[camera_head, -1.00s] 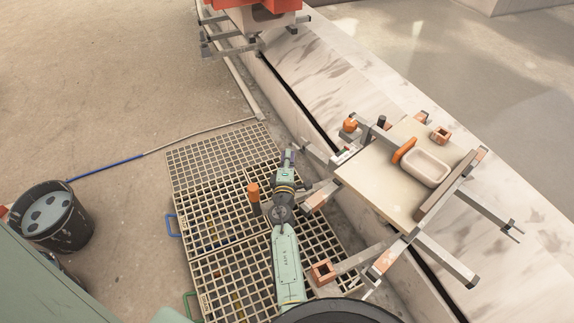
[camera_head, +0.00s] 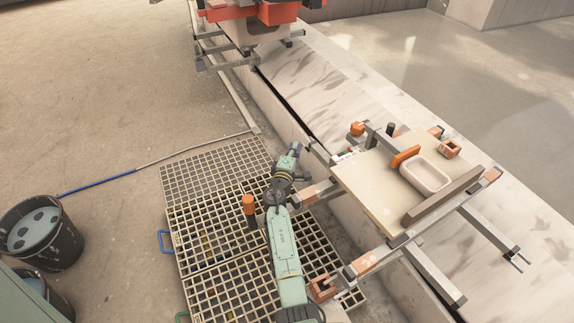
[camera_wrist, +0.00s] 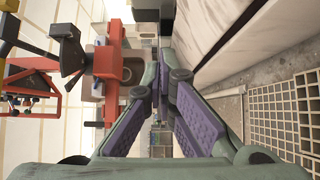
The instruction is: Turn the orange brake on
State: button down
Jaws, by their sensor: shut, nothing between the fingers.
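An orange-topped dark handle (camera_head: 249,205) stands upright over the grating, just left of my arm. An orange knob (camera_head: 357,128) sits at the far left corner of the carousel's metal frame. I cannot tell for sure which orange part is the brake, or its state. My gripper (camera_head: 297,149) is shut and empty, left of the carousel's near arms and apart from both orange parts. Its purple-padded fingers fill the middle of the wrist view (camera_wrist: 160,82), with nothing between them.
Grating (camera_head: 205,215) covers the floor below my arm. A dark bucket (camera_head: 40,232) stands left. Open floor lies upper left.

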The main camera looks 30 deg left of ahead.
aim_at(249, 206)
jog(key=k+l, duration=0.2)
jog(key=k, duration=0.2)
jog(key=k+l, duration=0.2)
jog(key=k, duration=0.2)
jog(key=k+l, duration=0.15)
jog(key=k, duration=0.25)
